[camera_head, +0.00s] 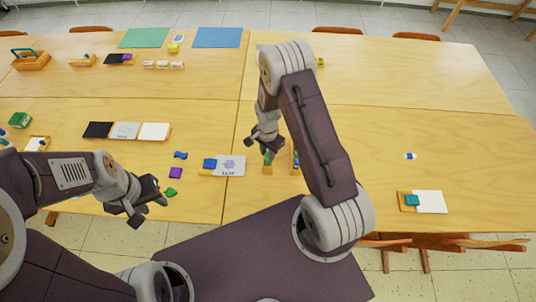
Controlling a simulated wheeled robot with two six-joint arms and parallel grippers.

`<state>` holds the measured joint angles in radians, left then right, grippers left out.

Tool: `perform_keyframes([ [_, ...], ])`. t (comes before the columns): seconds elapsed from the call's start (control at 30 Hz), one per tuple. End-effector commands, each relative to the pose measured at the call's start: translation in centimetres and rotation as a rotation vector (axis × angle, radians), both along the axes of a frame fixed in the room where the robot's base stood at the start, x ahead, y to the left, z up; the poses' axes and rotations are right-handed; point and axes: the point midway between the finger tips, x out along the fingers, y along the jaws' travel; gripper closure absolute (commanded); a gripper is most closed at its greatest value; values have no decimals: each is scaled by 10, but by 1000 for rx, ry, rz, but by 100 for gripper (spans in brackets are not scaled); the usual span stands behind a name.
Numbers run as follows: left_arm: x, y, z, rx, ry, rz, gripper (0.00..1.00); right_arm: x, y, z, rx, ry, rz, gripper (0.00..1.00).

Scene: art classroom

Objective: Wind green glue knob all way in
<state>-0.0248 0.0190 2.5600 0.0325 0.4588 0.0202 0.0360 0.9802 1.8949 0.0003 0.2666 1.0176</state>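A small green piece (268,157), which looks like the green glue knob, sits near the table's middle front with an orange part below it. My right gripper (265,145) is right above and beside it and partly covers it. Its fingers look spread, but I cannot tell whether they touch the green piece. My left gripper (151,211) is open and empty at the table's front edge, left of the green piece. How far the knob is wound cannot be seen.
A card marked LEAF (231,166) with a blue block (210,163) lies left of the knob. An upright orange and blue item (295,160) stands close on its right. Purple (175,173) and green (170,192) pieces lie near my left gripper. The table's right middle is mostly clear.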

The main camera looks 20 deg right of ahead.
Motion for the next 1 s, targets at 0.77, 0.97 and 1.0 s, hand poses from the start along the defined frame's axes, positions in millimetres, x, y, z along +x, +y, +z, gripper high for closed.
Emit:
perform_keyframes([
  [0.77, 0, 0, 1, 0, 0, 0, 64, 0, 0, 0, 0, 0, 153, 32],
  [0.97, 0, 0, 1, 0, 0, 0, 64, 0, 0, 0, 0, 0, 152, 18],
  [1.0, 0, 0, 1, 0, 0, 0, 64, 0, 0, 0, 0, 0, 152, 18],
])
